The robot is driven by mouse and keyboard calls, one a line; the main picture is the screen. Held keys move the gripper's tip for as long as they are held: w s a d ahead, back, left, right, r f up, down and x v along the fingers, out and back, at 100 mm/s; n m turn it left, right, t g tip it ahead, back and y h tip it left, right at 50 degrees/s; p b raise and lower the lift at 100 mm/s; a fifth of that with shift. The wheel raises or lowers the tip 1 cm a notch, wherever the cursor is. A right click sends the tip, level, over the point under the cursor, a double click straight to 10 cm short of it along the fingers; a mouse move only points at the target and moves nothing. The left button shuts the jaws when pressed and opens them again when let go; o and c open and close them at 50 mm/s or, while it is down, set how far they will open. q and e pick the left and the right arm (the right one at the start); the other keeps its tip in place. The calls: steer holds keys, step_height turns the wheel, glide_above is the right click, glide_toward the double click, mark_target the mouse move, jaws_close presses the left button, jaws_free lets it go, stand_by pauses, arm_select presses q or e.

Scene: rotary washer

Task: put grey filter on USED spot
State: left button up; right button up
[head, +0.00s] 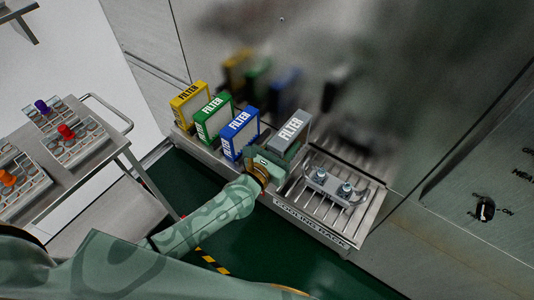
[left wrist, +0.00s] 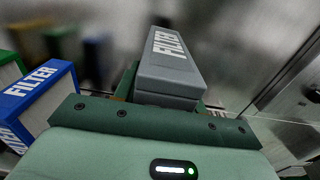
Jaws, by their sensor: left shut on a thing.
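The grey filter (head: 291,130) stands upright at the right end of a row of filters, beside the blue one. My left gripper (head: 271,162) is shut on the grey filter from the front, low on it. In the left wrist view the grey filter (left wrist: 168,68) rises above the gripper's dark green front, its lettered edge on top. The fingertips are mostly hidden, and I cannot tell whether the filter touches its holder. No USED label is readable in either view. My right gripper is not in view.
Yellow (head: 190,105), green (head: 214,119) and blue (head: 240,133) filters stand to the left; the blue one (left wrist: 40,95) is close beside my gripper. A cooling rack (head: 308,205) with a metal part (head: 328,184) lies to the right. A cart (head: 85,150) stands at left.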

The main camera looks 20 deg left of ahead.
arm_select(q)
steer(key=w+a+f+b, duration=0.1)
steer(key=a+f+b, duration=0.1)
steer(key=f+b, duration=0.1)
steer(key=w+a+f+b, duration=0.2)
steer(key=f+b, duration=0.2)
steer(key=w+a+f+b, duration=0.1)
steer(key=a+f+b, duration=0.1)
steer(key=f+b, duration=0.1)
steer(key=shift+w+a+f+b, duration=0.15)
steer(key=shift+a+f+b, duration=0.15)
steer(key=shift+f+b, duration=0.1)
steer(key=shift+r, duration=0.3)
steer(key=shift+f, duration=0.15)
steer(key=o, duration=1.1)
